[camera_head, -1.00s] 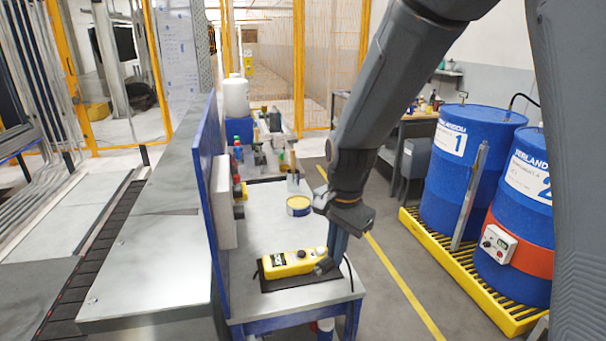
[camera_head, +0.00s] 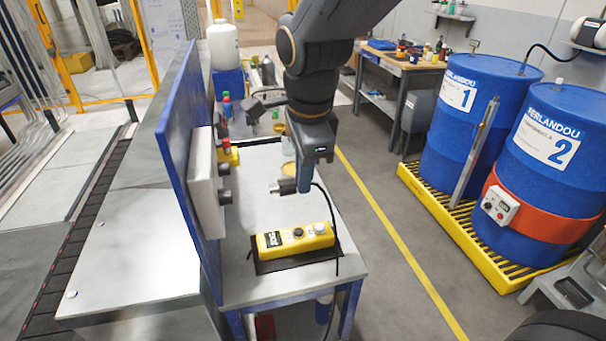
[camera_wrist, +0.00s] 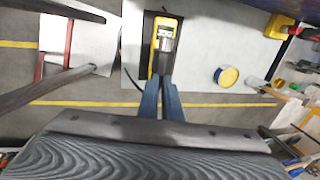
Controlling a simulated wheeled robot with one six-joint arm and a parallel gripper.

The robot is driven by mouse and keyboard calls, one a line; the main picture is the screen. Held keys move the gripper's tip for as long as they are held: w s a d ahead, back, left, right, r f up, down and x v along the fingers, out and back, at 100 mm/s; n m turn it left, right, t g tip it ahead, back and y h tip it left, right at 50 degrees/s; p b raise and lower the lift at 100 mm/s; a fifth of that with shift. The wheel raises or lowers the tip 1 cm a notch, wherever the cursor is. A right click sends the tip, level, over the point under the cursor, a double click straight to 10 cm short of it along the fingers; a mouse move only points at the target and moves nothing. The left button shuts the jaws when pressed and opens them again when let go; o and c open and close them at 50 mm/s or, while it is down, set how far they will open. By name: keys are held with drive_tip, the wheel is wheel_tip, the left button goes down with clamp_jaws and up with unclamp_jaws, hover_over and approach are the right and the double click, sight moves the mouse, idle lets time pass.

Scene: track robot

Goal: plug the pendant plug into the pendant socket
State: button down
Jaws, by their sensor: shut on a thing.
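The pendant plug (camera_head: 283,187), a short dark cylinder with a metallic part, is held in my gripper (camera_head: 305,187) above the table, pointing left. Its black cable (camera_head: 336,232) hangs down on the right. In the wrist view my gripper's fingers (camera_wrist: 162,82) close around the plug (camera_wrist: 166,45), with the pendant behind. The yellow pendant (camera_head: 294,240) lies on a dark mat on the table. A grey box (camera_head: 203,190) on the blue panel carries two dark round fittings, upper (camera_head: 224,170) and lower (camera_head: 225,197). I cannot tell which is the pendant socket. The plug is apart from both.
The blue panel (camera_head: 185,130) stands upright along the table's left side. A yellow-rimmed tin (camera_wrist: 226,76) stands on the table. A red button on yellow (camera_head: 228,150) sits above the fittings. Blue drums (camera_head: 470,125) stand on a yellow pallet (camera_head: 440,222) to the right.

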sight(273, 186)
drive_tip(key=shift+r, duration=0.1)
drive_tip(key=shift+s+a+p, duration=0.25)
drive_tip(key=shift+a, duration=0.7)
drive_tip(key=shift+s+a+p, duration=0.2)
drive_tip(key=shift+a+p, duration=0.1)
drive_tip(key=shift+a, duration=0.6)
drive_tip(key=shift+s+a+p, duration=0.25)
drive_tip(key=shift+a, duration=0.7)
drive_tip(key=shift+p, duration=0.75)
drive_tip(key=shift+s+a+p, duration=0.15)
drive_tip(key=shift+a+p, duration=0.05)
drive_tip(key=shift+a, duration=0.5)
drive_tip(key=shift+s+a+p, duration=0.15)
drive_tip(key=shift+a+p, duration=0.05)
drive_tip(key=shift+a, duration=0.5)
drive_tip(key=c, duration=1.9)
unclamp_jaws()
drive_tip(key=shift+o, duration=0.2)
